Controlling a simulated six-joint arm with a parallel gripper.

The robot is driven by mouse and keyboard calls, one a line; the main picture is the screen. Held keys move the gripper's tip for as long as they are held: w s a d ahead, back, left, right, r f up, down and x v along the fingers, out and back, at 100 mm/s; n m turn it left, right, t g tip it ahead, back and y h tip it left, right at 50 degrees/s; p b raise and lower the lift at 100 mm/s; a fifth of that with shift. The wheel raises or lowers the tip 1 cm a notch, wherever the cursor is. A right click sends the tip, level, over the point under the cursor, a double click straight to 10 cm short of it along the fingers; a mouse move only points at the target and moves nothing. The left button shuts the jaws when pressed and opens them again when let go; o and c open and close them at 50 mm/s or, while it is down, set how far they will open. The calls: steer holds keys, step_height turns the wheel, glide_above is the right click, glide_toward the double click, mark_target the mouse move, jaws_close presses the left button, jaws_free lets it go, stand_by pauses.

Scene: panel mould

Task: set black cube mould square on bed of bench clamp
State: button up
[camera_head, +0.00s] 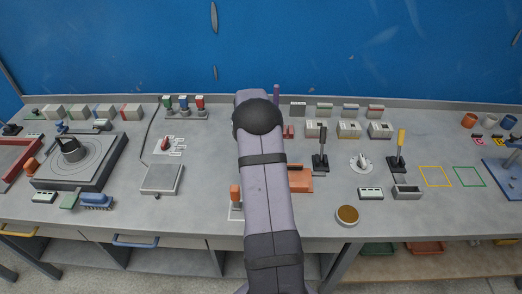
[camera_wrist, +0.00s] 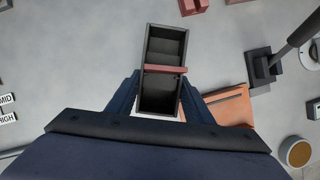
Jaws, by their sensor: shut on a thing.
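In the wrist view, the black cube mould (camera_wrist: 163,47) is an open dark box with a reddish-brown strip across its middle. My gripper (camera_wrist: 160,88) is shut on it, with one dark blue finger on each side of its lower half. The mould sits slightly tilted in the picture. An orange plate (camera_wrist: 228,109), possibly part of the bench clamp, lies to the right of the mould, partly hidden by my gripper. It also shows in the head view (camera_head: 299,181), right of my arm. The mould and my gripper are hidden behind my arm in the head view.
A black lever stand (camera_head: 320,158) rises right of the orange plate. A round brown-topped dish (camera_head: 347,215) is near the front edge. An orange-handled piece (camera_head: 236,195) stands left of my arm. A grey square plate (camera_head: 161,179) lies farther left. Bare bench shows between them.

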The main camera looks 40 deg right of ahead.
steer(key=shift+f+p, duration=0.4)
steer(key=shift+f, duration=1.1)
steer(key=shift+f, duration=0.15)
steer(key=o, duration=1.1)
steer(key=shift+o, duration=0.2)
steer(key=shift+o, duration=0.5)
steer(key=b+v, duration=0.2)
steer(key=v, duration=1)
steer(key=shift+b, duration=0.35)
